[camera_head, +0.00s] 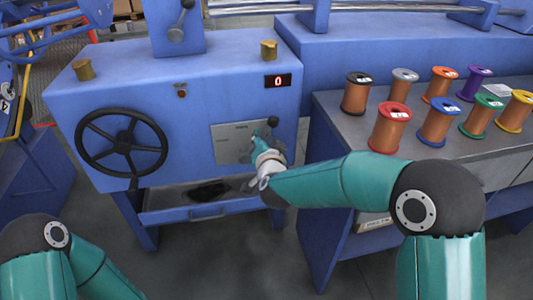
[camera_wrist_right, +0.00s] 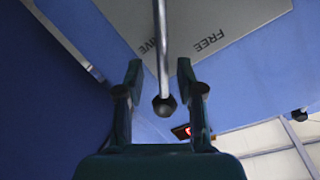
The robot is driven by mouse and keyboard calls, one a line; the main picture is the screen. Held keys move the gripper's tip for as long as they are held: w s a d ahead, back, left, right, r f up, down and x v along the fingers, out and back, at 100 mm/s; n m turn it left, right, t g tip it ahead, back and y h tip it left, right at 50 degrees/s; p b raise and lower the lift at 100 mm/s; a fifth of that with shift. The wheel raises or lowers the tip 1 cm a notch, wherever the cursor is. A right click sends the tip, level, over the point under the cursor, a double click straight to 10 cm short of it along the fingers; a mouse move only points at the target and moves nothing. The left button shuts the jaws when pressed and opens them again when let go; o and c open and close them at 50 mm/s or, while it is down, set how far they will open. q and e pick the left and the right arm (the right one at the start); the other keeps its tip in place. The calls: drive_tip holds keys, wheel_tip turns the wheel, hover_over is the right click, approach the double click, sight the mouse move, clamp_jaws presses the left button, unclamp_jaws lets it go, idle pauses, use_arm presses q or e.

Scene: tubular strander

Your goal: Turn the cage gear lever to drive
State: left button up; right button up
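The cage gear lever is a bright metal rod with a black knob, seen in the right wrist view (camera_wrist_right: 163,60). Its knob (camera_head: 272,122) shows in the head view at the right of a grey plate (camera_head: 228,150) on the blue machine front. In the wrist view, "FREE" is readable on the plate and the rod partly covers a word ending in "IVE". My right gripper (camera_head: 262,146) is at the plate, open, with its two fingers either side of the rod and gaps visible. The rod's base is out of the wrist view. My left gripper is not in view.
A black handwheel (camera_head: 122,142) is left of the plate, and a red display (camera_head: 277,80) reading 0 is above it. Another knobbed lever (camera_head: 176,35) is higher up. Several coloured spools stand on a grey bench (camera_head: 345,120) at right.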

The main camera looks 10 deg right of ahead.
drive_tip(key=v, duration=0.9)
drive_tip(key=shift+s, duration=0.3)
drive_tip(key=s+d+f+g, duration=0.2)
drive_tip(key=d+f, duration=0.2)
drive_tip(key=f, duration=0.4)
drive_tip(key=s+d+f+g+h, duration=0.15)
drive_tip(key=d+f, duration=0.25)
drive_tip(key=f, duration=0.5)
drive_tip(key=s+d+f+g, duration=0.2)
drive_tip(key=d+f+g, duration=0.15)
drive_tip(key=f, duration=0.45)
drive_tip(key=s+a+f+n+g+y, duration=0.2)
drive_tip(key=s+a+f+g, duration=0.15)
drive_tip(key=s+f, duration=0.5)
drive_tip(key=s+a+f+n+g+y, duration=0.25)
drive_tip(key=s+f+g, duration=0.2)
drive_tip(key=s, duration=0.75)
wheel_tip(320, 180, up, 38)
drive_tip(key=s+p, duration=0.1)
drive_tip(key=p, duration=3.7)
drive_tip(key=shift+s+a+n+y, duration=0.15)
drive_tip(key=shift+s+n+y, duration=0.2)
drive_tip(key=shift+s+y, duration=0.05)
